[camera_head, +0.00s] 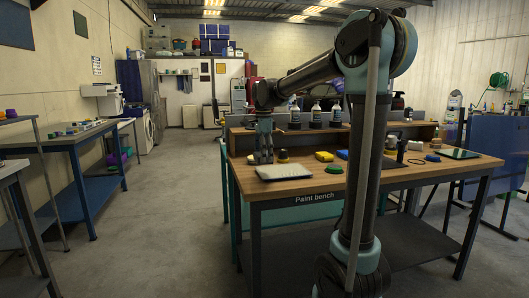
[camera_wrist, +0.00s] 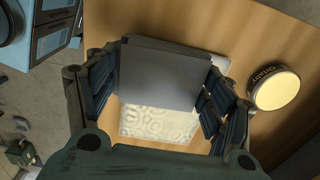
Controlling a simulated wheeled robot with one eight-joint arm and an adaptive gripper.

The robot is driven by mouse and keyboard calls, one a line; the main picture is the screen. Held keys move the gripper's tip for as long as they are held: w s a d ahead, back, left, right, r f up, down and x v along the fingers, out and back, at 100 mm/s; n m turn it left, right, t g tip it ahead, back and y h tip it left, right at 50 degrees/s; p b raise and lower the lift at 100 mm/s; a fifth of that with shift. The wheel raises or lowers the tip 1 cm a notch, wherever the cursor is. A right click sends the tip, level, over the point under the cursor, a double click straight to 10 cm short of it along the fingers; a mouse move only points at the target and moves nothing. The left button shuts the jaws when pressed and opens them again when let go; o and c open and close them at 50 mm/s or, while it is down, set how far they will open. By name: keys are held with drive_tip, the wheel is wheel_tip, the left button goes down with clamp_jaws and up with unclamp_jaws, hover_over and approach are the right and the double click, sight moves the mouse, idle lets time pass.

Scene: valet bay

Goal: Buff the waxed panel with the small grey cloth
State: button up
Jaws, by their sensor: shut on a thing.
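The waxed panel (camera_head: 285,172) is a pale flat sheet near the front left of the paint bench. In the wrist view, the panel (camera_wrist: 158,123) shows whitish swirl marks on its near part. My gripper (camera_head: 264,160) points down at the panel's back left. In the wrist view, my gripper (camera_wrist: 165,92) is shut on a flat, dark grey piece, apparently the small grey cloth (camera_wrist: 160,78). The cloth hides much of the panel. It is over the panel, but I cannot tell whether it touches.
A round yellow-topped tin (camera_wrist: 275,90) stands close to the right of the panel. Further right on the bench (camera_head: 400,172) are a yellow sponge (camera_head: 324,156) and a green pad (camera_head: 332,169). Bottles (camera_head: 316,115) line the raised back shelf. The floor left of the bench is clear.

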sight(298, 172)
drive_tip(key=shift+f, duration=2.05)
drive_tip(key=shift+s+f, duration=0.1)
drive_tip(key=shift+f, duration=0.95)
idle(0.5)
drive_tip(key=shift+w+d, duration=0.95)
drive_tip(key=shift+d, duration=2.2)
drive_tip(key=shift+w+d, duration=0.9)
drive_tip(key=shift+d, duration=2.25)
drive_tip(key=shift+w+d, duration=0.95)
drive_tip(key=shift+d, duration=2.2)
drive_tip(key=shift+s+a, duration=0.2)
drive_tip(key=shift+a, duration=0.5)
drive_tip(key=shift+s+a, duration=0.25)
drive_tip(key=shift+a, duration=0.4)
drive_tip(key=shift+s+a, duration=0.2)
drive_tip(key=shift+a, duration=0.5)
